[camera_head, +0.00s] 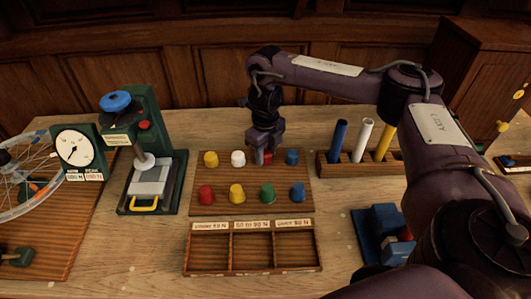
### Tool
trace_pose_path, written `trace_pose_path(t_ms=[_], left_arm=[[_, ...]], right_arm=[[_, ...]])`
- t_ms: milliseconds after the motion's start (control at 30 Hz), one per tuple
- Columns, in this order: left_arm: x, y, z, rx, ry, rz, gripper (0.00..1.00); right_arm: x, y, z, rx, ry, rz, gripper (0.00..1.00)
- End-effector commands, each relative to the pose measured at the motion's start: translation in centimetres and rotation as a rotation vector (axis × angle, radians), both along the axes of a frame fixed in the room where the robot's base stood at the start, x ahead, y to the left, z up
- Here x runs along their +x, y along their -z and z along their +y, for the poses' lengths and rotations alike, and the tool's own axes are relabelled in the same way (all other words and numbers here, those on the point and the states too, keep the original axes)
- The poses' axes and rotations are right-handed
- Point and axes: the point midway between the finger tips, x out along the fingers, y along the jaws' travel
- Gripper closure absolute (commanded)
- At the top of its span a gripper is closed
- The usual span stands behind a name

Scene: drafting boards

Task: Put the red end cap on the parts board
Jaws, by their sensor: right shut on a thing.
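My right gripper (265,155) points down over the back row of the wooden parts board (222,181). It is shut on the red end cap (268,157), which shows only partly between the fingers. It sits between the white and blue caps of the back row. I cannot tell whether the cap touches the board. Yellow (211,158), white (238,158) and blue (292,157) caps stand in the back row. Another red cap (206,194) stands at the left of the front row, beside yellow, green and blue caps. My left gripper is not in view.
A three-part sorting tray (252,270) with force labels lies in front of the board. A green press (148,160) and a dial gauge (74,147) stand left. A rack with blue, white and yellow tubes (361,165) stands right. A blue fixture (384,228) lies beneath my right arm.

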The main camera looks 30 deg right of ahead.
Motion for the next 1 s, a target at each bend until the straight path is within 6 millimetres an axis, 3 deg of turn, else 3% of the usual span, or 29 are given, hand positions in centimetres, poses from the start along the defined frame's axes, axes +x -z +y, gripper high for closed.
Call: trace_pose_path(t_ms=[233,267,400,767,1000], left_arm=[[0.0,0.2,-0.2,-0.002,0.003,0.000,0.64],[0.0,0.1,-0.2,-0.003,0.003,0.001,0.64],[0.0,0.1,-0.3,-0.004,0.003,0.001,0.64],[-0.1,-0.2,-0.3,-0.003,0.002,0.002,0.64],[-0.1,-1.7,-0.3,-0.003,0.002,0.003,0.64]], right_arm=[[0.0,0.4,0.0,0.000,0.000,0.000,0.87],[0.0,0.3,0.0,0.000,0.000,0.000,0.61],[0.0,0.3,0.0,0.000,0.000,0.000,0.43],[0.0,-0.4,0.0,0.000,0.000,-0.001,0.43],[0.2,-4.7,0.0,-0.001,-0.002,-0.006,0.43]])
